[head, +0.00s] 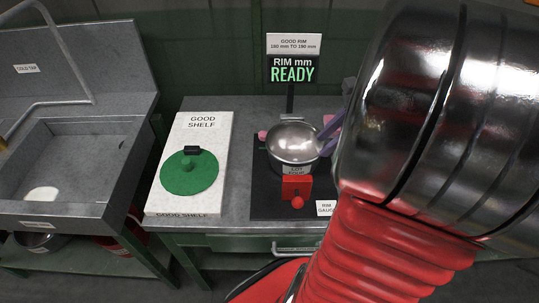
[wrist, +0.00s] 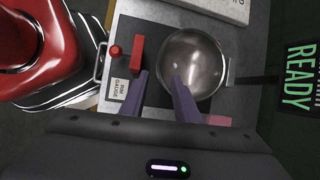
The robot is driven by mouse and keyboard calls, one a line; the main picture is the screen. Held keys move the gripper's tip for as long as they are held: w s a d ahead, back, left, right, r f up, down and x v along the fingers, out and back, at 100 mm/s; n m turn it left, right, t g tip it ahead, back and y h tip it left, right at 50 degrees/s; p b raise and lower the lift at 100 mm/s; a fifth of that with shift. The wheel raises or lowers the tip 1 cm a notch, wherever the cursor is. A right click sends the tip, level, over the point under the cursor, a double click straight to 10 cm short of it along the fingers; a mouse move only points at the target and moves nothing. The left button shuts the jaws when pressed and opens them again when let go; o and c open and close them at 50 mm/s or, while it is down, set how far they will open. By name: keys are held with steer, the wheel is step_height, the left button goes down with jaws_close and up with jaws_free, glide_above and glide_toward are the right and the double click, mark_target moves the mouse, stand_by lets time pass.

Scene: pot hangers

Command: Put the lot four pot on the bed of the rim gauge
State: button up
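The lot four pot (head: 294,146) is a shiny steel pot with a "LOT FOUR" label on its front. It appears upright over the black bed of the rim gauge (head: 267,205), behind a red block; whether its base touches is hidden. It also shows from above in the wrist view (wrist: 205,62). My gripper (head: 331,136) is at the pot's right side. In the wrist view, its two purple fingers (wrist: 160,80) are apart, one over the pot's inside and one outside, with the rim between them and visible gaps.
The gauge's red block (head: 296,187) with a red knob stands in front of the pot. The display (head: 292,69) reads READY. A white "GOOD SHELF" board (head: 203,125) with a green disc (head: 190,178) lies to the left. A sink (head: 65,150) stands further left.

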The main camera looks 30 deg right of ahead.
steer(key=a+r+n+h, duration=0.1)
steer(key=a+r+n, duration=0.1)
steer(key=a+n, duration=1)
steer(key=a+r+n+t+h, duration=0.1)
steer(key=a+r+n+h, duration=0.1)
steer(key=a+n, duration=1)
steer(key=shift+w+a+r+h, duration=0.15)
steer(key=shift+a+r+h, duration=0.3)
steer(key=shift+a, duration=0.7)
steer(key=shift+r, duration=0.1)
